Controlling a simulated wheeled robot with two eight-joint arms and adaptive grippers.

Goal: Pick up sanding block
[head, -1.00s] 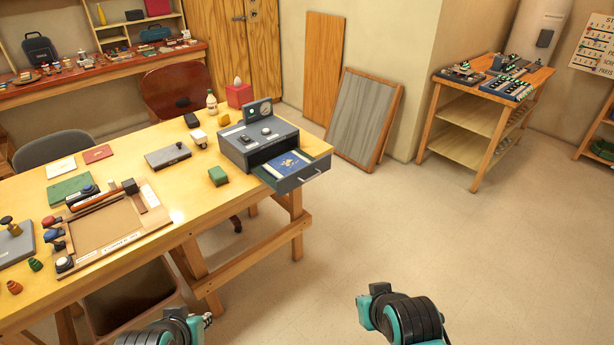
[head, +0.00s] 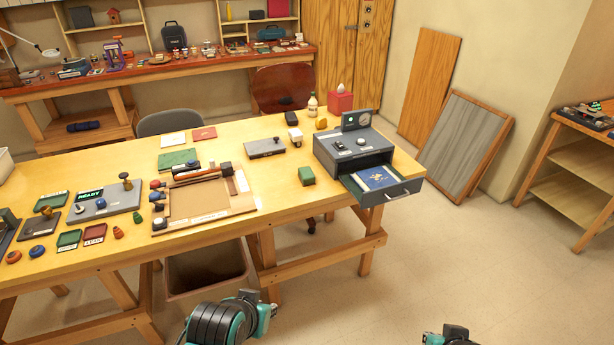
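A small green block (head: 307,176) lies on the wooden workbench, just left of the grey drawer unit; it looks like a sanding block, though I cannot be sure from here. It stands free, with bare bench around it. Part of my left arm shows at the bottom centre and a little of my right arm at the bottom right. Both are well short of the bench and touch nothing on it. No gripper fingers show in the head view.
The workbench (head: 275,204) spans the left and middle. The grey unit (head: 345,148) has its drawer (head: 402,190) pulled out, a blue booklet (head: 377,177) inside. A framed tray (head: 245,207) lies left of the block. A bin (head: 207,270) stands under the bench.

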